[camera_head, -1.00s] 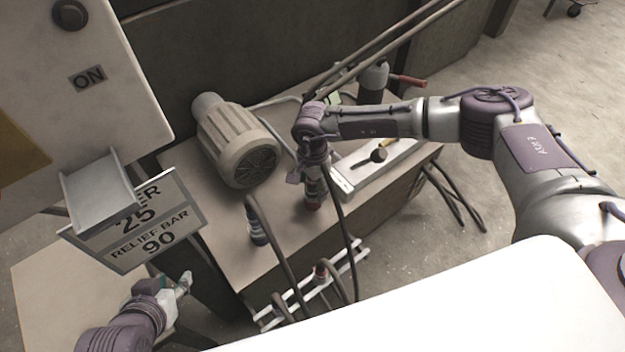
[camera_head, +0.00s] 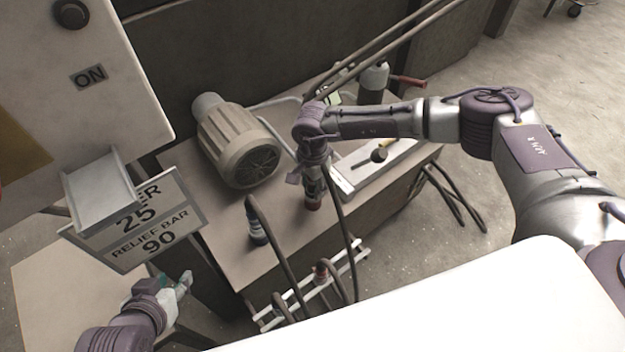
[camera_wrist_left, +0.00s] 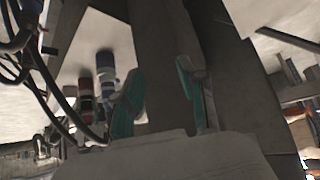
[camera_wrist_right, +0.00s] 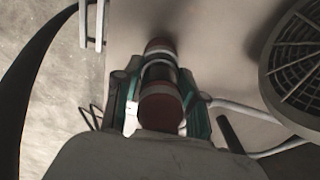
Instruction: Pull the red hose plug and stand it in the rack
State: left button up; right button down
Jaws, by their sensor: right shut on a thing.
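The red hose plug (camera_head: 314,203) is a dark cylinder with red ends, upright at the bench top in the head view. My right gripper (camera_head: 314,180) is shut around its body from above. In the right wrist view, the plug (camera_wrist_right: 160,103) sits between the green-padded fingers (camera_wrist_right: 160,92); I cannot tell whether its lower end touches the bench. The white rack (camera_head: 352,258) is low along the bench's front side, with hoses crossing it. My left gripper (camera_head: 182,284) is open and empty at the lower left; its spread fingers (camera_wrist_left: 165,92) show in the left wrist view.
A ribbed motor (camera_head: 235,140) stands behind. A tray (camera_head: 350,180) with tools lies right. A sign (camera_head: 135,225) hangs near my left arm.

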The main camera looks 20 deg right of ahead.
jog(key=shift+w+r, duration=0.1)
jog(key=shift+r, duration=0.15)
jog(key=shift+r+p, duration=1.1)
jog(key=shift+r, duration=0.2)
pick_arm(q)
jog(key=s+a+f+g+y+p, duration=0.1)
jog(key=s+a+f+g+p, duration=0.1)
jog(key=s+g, duration=0.2)
jog(key=shift+s+a+f+g, duration=0.15)
jog(key=shift+s+g, duration=0.25)
jog(key=shift+s, duration=1.25)
pick_arm(e)
jog(key=shift+r, duration=1.45)
